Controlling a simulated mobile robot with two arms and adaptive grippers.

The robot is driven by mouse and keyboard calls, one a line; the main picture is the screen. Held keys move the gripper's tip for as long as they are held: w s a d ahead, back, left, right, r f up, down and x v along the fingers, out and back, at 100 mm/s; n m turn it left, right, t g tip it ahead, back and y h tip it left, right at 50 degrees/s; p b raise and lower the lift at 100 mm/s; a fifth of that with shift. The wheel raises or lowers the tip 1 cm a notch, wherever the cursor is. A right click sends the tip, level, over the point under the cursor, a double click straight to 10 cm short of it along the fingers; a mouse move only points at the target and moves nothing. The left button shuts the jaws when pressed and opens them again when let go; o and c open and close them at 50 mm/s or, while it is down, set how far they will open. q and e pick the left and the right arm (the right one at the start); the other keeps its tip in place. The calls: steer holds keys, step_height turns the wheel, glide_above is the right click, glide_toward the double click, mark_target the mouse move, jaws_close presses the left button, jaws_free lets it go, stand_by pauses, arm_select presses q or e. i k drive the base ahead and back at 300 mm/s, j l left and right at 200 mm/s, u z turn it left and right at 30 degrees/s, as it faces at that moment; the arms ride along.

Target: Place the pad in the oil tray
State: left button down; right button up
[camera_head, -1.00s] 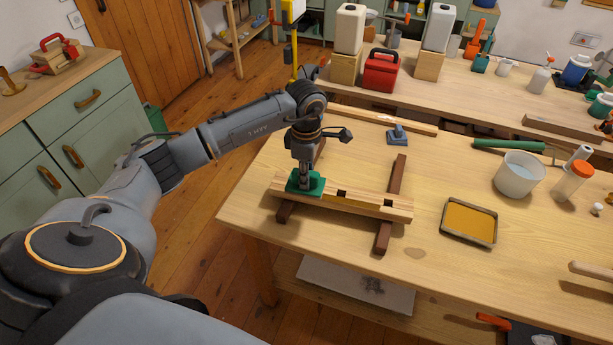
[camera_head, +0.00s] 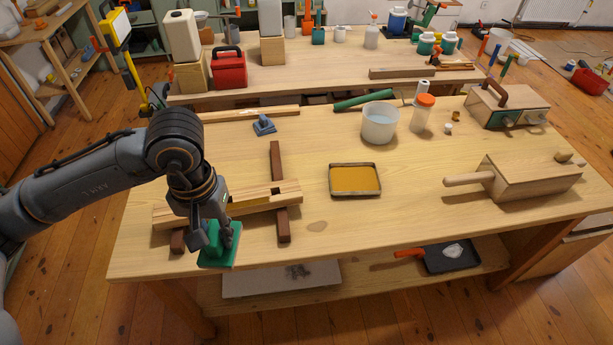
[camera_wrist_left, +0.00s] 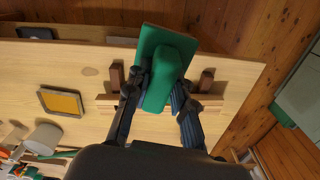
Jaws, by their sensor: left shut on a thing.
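The green pad (camera_head: 217,250) is a flat board with a rounded green grip on its back. My left gripper (camera_head: 226,232) is shut on it near the front left edge of the workbench, in front of the wooden boards. In the left wrist view the pad (camera_wrist_left: 165,70) sits between the two fingers (camera_wrist_left: 160,95). The oil tray (camera_head: 355,180) is a shallow dark-rimmed tray with amber liquid, to the right of the pad and apart from it. It also shows at the left in the wrist view (camera_wrist_left: 62,102). My right gripper is not in view.
Light wooden boards (camera_head: 262,194) lie across two dark battens (camera_head: 278,190). A small blue tool (camera_head: 264,125), a white bucket (camera_head: 380,122) and an orange-capped jar (camera_head: 422,112) stand farther back. A wooden box with a handle (camera_head: 530,178) is at the right. Bench around the tray is clear.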

mark_target(354, 181)
steer(key=i+z, duration=0.2)
steer(key=z, duration=0.15)
steer(key=i+l+z, duration=0.1)
steer(key=z, duration=0.2)
steer(key=i+z, duration=0.1)
steer(key=z, duration=0.45)
